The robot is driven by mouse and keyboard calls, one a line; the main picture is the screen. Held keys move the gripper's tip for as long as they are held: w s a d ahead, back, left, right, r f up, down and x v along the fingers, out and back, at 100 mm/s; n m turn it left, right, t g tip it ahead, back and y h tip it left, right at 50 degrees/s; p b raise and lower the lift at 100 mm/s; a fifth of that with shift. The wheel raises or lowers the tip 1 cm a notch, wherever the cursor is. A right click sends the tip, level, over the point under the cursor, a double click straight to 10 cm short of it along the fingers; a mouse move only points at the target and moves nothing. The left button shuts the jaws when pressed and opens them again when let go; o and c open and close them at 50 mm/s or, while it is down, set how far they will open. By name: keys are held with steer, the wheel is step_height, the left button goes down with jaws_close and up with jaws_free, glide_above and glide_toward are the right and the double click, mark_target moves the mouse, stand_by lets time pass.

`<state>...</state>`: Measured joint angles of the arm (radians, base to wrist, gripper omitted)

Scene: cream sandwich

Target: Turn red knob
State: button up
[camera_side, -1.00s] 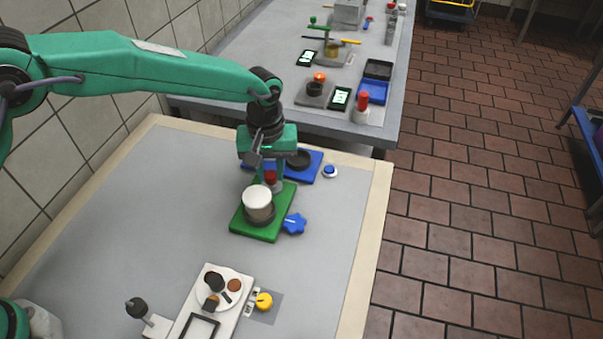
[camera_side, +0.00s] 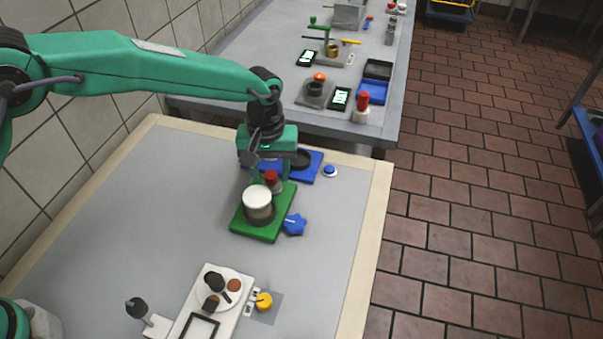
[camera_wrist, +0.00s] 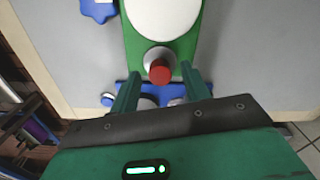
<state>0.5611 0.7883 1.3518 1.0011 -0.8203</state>
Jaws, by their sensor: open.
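The red knob (camera_side: 271,177) stands on a light metal base at the far end of a green board (camera_side: 247,226). A white-topped round pot (camera_side: 257,203) sits on the same board in front of it. My gripper (camera_side: 271,174) points down at the knob. In the wrist view the red knob (camera_wrist: 161,72) shows between the two green fingers of my open gripper (camera_wrist: 157,78), with a gap on both sides. The fingers do not appear to touch the knob. The side view partly hides the knob's far side.
A blue star-shaped knob (camera_side: 294,224) is at the green board's right. A blue board (camera_side: 306,167) with a dark round part lies behind, beside a blue button (camera_side: 330,171). A white board (camera_side: 211,298) and a yellow knob (camera_side: 264,301) are in front. The grey table's left is clear.

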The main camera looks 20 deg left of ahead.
mark_target(271, 174)
steer(key=shift+r, duration=0.15)
steer(key=shift+r, duration=3.8)
steer(key=n, duration=0.6)
steer(key=shift+f, duration=0.1)
steer(key=shift+f, duration=0.1)
steer(key=shift+f, duration=3.8)
steer(key=c, duration=1)
